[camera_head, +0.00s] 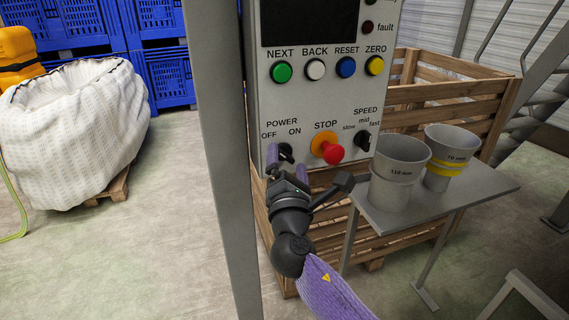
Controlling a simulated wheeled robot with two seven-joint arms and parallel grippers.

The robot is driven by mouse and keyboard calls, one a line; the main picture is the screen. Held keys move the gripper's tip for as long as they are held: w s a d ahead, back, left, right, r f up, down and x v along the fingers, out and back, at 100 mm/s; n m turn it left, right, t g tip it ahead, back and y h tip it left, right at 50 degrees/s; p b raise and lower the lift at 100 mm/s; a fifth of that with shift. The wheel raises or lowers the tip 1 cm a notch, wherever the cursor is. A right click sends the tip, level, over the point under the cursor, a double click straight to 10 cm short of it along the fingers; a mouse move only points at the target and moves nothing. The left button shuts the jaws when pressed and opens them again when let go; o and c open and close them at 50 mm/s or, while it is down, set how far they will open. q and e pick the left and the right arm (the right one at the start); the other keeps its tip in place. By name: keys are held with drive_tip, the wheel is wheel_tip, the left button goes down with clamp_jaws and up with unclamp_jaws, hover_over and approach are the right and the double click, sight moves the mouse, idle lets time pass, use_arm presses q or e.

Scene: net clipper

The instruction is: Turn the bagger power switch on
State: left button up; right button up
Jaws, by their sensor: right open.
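The power switch (286,150) is a black rotary knob under the word POWER on the grey control panel (330,90), between the OFF and ON labels. Its lower part is partly hidden by my right gripper, so I cannot tell its setting. My right gripper (287,163) is open, with purple-padded fingers, just below and in front of the switch. One finger is left of the knob and the other lower right. I cannot tell whether either touches it. My left gripper is not in view.
A red stop button (333,154) and a black speed knob (362,140) sit right of the switch. Coloured buttons are above. A grey post (222,150) stands left of the panel. Two grey cups (399,168) (447,160) stand on a small table (440,210). A wooden crate (480,100) is behind.

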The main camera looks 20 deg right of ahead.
drive_tip(key=shift+w+d+r, duration=0.1)
drive_tip(key=shift+w, duration=0.25)
drive_tip(key=c, duration=1.3)
